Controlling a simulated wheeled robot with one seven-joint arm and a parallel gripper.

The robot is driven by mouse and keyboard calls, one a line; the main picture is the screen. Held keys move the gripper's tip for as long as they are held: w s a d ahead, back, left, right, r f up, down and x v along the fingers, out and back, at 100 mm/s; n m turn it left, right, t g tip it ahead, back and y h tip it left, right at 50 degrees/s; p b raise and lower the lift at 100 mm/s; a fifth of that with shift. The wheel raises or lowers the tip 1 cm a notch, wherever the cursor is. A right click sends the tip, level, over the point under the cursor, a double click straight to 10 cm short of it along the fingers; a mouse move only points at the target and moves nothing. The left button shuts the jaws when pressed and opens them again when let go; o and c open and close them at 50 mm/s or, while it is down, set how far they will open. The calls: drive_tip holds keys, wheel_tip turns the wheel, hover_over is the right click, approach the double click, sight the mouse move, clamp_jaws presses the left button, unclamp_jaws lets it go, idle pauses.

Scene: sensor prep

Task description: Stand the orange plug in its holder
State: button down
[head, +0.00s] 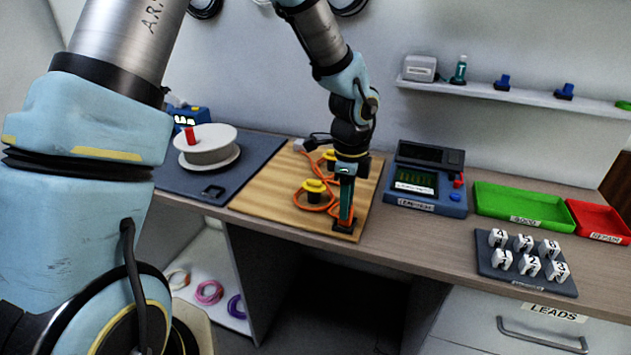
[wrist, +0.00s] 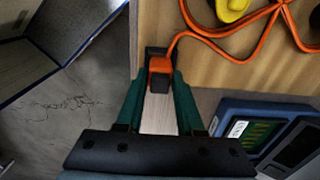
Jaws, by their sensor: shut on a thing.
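My gripper (head: 346,218) points down at the front right corner of the wooden board. In the wrist view its green fingers (wrist: 160,88) are closed on the orange plug (wrist: 160,65), which has a dark end towards the camera. An orange cable (wrist: 207,41) runs from the plug across the board. A black block (wrist: 151,51), perhaps the holder, shows just past the plug at the board's edge; a black base (head: 343,227) also shows under the fingertips in the head view. I cannot tell whether the plug is seated in it. The fingers hide most of the plug in the head view.
Yellow-topped posts (head: 315,187) with cable around them stand left of my gripper on the wooden board (head: 265,180). A blue tester (head: 425,190) stands close on the right. Numbered white blocks (head: 530,265), a green tray (head: 520,207) and a red tray (head: 600,222) are farther right.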

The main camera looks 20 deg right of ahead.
drive_tip(key=shift+f, duration=0.4)
drive_tip(key=shift+c, duration=2.3)
unclamp_jaws()
drive_tip(key=shift+r, duration=0.1)
wheel_tip(320, 180, up, 8)
drive_tip(key=p, duration=0.6)
drive_tip(key=shift+p, duration=0.4)
drive_tip(key=shift+a, duration=0.1)
drive_tip(key=w+a+r+n+b, duration=0.1)
drive_tip(key=w+a+n+b, duration=0.15)
drive_tip(key=a+n, duration=0.6)
drive_tip(key=w+a+r+n+b, duration=0.15)
drive_tip(key=w+a+n, duration=0.3)
drive_tip(key=a, duration=0.65)
drive_tip(key=s+a+r+n+t+b, duration=0.1)
drive_tip(key=s+a+n, duration=0.3)
drive_tip(key=a+n, duration=0.8)
drive_tip(key=a, duration=0.2)
drive_tip(key=shift+a+r+t, duration=0.25)
drive_tip(key=shift+a+t, duration=0.05)
drive_tip(key=shift+a, duration=0.05)
